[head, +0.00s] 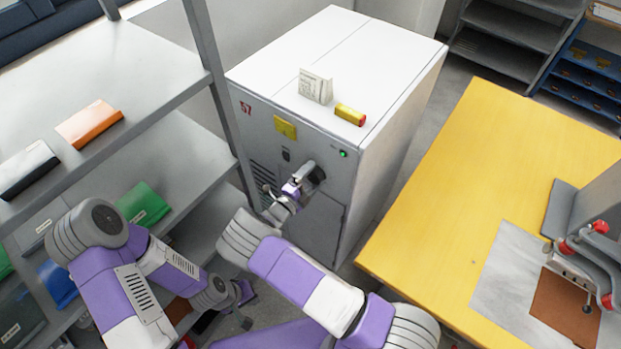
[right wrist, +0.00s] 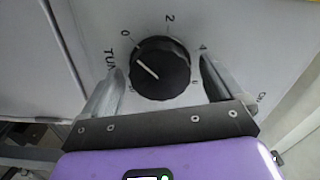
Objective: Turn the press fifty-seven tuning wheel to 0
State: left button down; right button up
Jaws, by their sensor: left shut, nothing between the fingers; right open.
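The press marked 57 is a grey-white cabinet (head: 345,190) in the middle of the head view. Its tuning wheel (right wrist: 165,72) is a round black ribbed knob in the right wrist view, with a white pointer line. The line points left and slightly up, between the 0 (right wrist: 124,33) and a partly hidden mark at lower left. My right gripper (right wrist: 162,72) is open, with one finger on each side of the knob; I cannot tell whether either touches it. My left gripper (head: 245,312) is shut and empty, low beside the shelves.
A white card (head: 315,86) and a yellow-and-red block (head: 350,115) sit on the cabinet top. A green lamp (head: 343,154) glows on its front. Grey shelves (head: 180,160) with folders stand at left. A yellow table (head: 450,190) with a clamp device stands at right.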

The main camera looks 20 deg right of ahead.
jog(key=v, duration=0.7)
jog(key=shift+s+a, duration=0.15)
jog(key=shift+a, duration=0.05)
jog(key=s+d+f+m+g+y+b, duration=0.1)
jog(key=s+d+f+m+g+y, duration=0.1)
jog(key=s+d+f+m+g, duration=0.35)
jog(key=s+d+f+m+g+y+b, duration=0.1)
jog(key=s+d+f+m+g+y, duration=0.2)
jog(key=s+f+m+g, duration=0.55)
jog(key=s+a+f+m+g+y, duration=0.1)
jog(key=s+a+f+m+y, duration=0.15)
jog(key=s+m, duration=0.3)
jog(key=s+a+f+m+g+y, duration=0.1)
jog(key=s+f+m+y, duration=0.1)
jog(key=s+m+y, duration=0.3)
jog(key=a+r+m+t+y+b, duration=0.1)
jog(key=a+m+t+y, duration=0.1)
jog(key=m, duration=1)
jog(key=a+r+m+t+y+b, duration=0.1)
jog(key=a+r+m+t+y, duration=0.1)
jog(key=m, duration=1)
jog(key=shift+w+a+t+y, duration=0.2)
jog(key=shift+a+t+y, duration=0.4)
jog(key=shift+t+y, duration=0.3)
